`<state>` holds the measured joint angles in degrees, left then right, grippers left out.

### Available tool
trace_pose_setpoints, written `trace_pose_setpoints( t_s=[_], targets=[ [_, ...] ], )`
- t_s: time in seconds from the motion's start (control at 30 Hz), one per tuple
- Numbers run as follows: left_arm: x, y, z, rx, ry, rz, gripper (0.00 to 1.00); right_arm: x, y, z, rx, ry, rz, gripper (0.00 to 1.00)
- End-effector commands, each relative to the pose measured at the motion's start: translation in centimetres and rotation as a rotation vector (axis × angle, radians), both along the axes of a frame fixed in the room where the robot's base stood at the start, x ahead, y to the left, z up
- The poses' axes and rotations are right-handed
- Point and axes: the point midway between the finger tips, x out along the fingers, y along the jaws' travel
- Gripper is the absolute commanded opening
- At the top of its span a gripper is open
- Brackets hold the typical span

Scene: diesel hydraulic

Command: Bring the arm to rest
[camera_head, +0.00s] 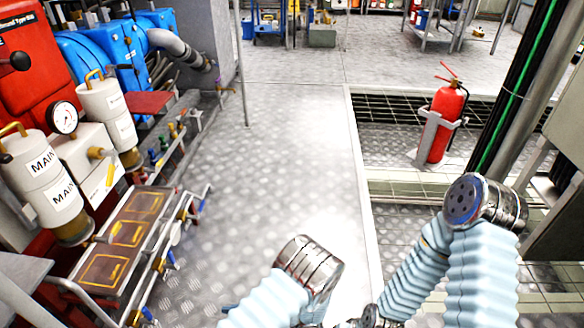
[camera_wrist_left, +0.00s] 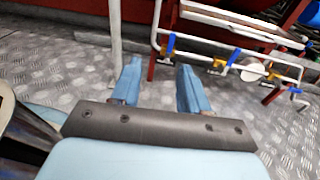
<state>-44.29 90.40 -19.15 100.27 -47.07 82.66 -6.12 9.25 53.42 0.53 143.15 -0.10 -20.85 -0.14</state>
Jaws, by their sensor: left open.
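My left gripper (camera_wrist_left: 158,72) shows in the left wrist view, its two blue fingers apart with nothing between them. Metal floor and pipework lie beyond the fingers. In the head view my left arm is at the bottom centre, with a pale ribbed sleeve and a metal joint; its gripper cannot be made out there. My right arm is bent at the lower right, its metal joint raised. My right gripper is not seen in either view.
Left in the head view are white MAIN canisters (camera_head: 46,182), a pressure gauge (camera_head: 64,116), blue machinery (camera_head: 93,66) and a rack with valves (camera_head: 120,235). A red fire extinguisher (camera_head: 440,125) stands at right, near a dark post. The middle floor (camera_head: 290,120) is clear.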

Motion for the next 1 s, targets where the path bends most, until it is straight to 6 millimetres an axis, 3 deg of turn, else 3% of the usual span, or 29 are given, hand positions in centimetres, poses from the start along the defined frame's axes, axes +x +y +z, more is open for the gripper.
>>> trace_pose_setpoints(
  t_s=[0.17, 0.37, 0.47, 0.63, 0.73, 0.8, 1.0],
  targets=[
    [-2.4, 1.2, -2.0, -0.142, 0.03, 0.12, 0.45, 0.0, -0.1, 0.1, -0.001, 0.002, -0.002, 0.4],
    [-6.6, 1.6, -4.9, -0.392, 0.039, 0.346, 0.45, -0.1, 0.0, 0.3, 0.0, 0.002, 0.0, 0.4],
    [-9.2, 0.8, -6.4, -0.555, 0.016, 0.508, 0.45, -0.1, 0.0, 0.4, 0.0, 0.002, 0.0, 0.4],
    [-12.5, -2.9, -7.6, -0.891, -0.135, 0.886, 0.45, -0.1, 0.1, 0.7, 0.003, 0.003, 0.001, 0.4],
    [-12.1, -5.7, -7.0, -1.106, -0.352, 1.171, 0.45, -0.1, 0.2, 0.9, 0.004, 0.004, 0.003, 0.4],
    [-10.5, -6.6, -6.0, -1.213, -0.544, 1.342, 0.45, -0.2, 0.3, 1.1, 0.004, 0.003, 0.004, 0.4],
    [-6.5, -5.1, -3.6, -1.324, -0.973, 1.587, 0.45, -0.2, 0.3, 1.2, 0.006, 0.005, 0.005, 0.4]
  ],
)
